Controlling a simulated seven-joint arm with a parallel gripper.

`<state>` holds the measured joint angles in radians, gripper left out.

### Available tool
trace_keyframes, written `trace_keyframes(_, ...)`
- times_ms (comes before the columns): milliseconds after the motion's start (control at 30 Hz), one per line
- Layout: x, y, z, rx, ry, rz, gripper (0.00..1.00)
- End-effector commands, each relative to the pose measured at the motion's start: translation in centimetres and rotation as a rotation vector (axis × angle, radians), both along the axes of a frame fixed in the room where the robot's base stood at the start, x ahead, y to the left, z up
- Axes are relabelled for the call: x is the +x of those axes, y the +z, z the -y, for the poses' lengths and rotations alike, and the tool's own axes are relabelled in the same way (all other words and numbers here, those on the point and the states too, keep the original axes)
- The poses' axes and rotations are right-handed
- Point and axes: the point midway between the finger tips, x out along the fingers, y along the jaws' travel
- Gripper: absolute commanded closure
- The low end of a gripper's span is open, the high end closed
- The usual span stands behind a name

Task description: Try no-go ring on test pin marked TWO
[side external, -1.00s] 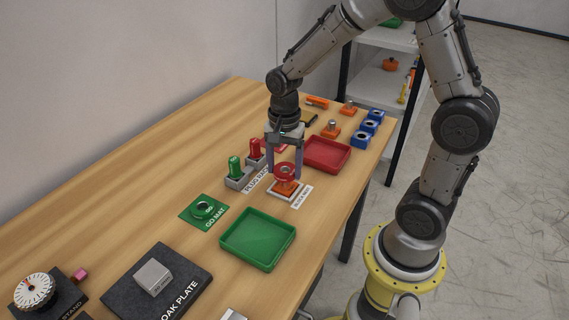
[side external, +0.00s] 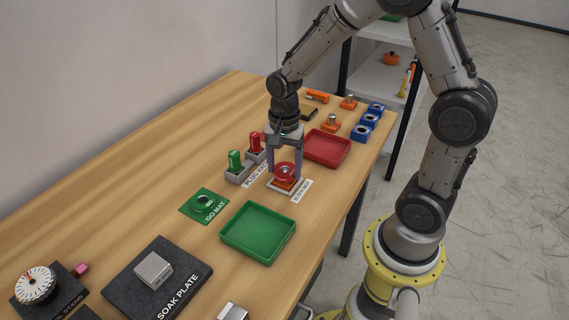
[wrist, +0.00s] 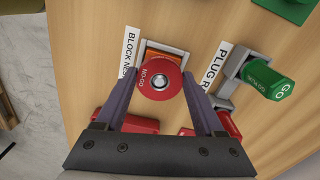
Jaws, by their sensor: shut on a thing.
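The red no-go ring (side external: 287,169) is level between the fingers of my gripper (side external: 285,172), which is shut on it. In the wrist view the ring (wrist: 151,92) reads NO-GO, and my gripper (wrist: 160,80) has a finger at each side. A silver pin top (wrist: 160,82) shows in the ring's hole. Under the ring is an orange block (side external: 285,184) in the block nest (side external: 273,185); the block also shows in the wrist view (wrist: 163,56). The ring hides most of the pin, so its seating depth is unclear. I cannot read a TWO mark.
The plug rack with green (side external: 235,161) and red (side external: 255,144) plugs stands close left of my gripper. A red tray (side external: 327,148) is behind right, a green tray (side external: 258,236) in front. Orange pin blocks (side external: 331,122) and blue blocks (side external: 361,132) stand at the far end.

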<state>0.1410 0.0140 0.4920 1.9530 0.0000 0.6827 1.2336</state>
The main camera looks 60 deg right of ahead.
Motion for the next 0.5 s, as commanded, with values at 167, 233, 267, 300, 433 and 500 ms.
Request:
trace_keyframes(167,-0.01,-0.36,0.0,0.0,0.0,-0.001,1.0)
trace_keyframes(233,-0.01,-0.5,0.0,0.0,0.0,-0.001,1.0)
trace_keyframes(267,0.0,-0.56,0.0,0.0,0.0,-0.001,1.0)
trace_keyframes(300,0.0,-0.64,0.0,0.0,0.0,0.0,1.0)
trace_keyframes(433,0.02,-0.89,0.01,0.0,0.0,0.0,1.0)
trace_keyframes(500,0.01,-1.03,0.0,0.0,0.0,0.0,1.0)
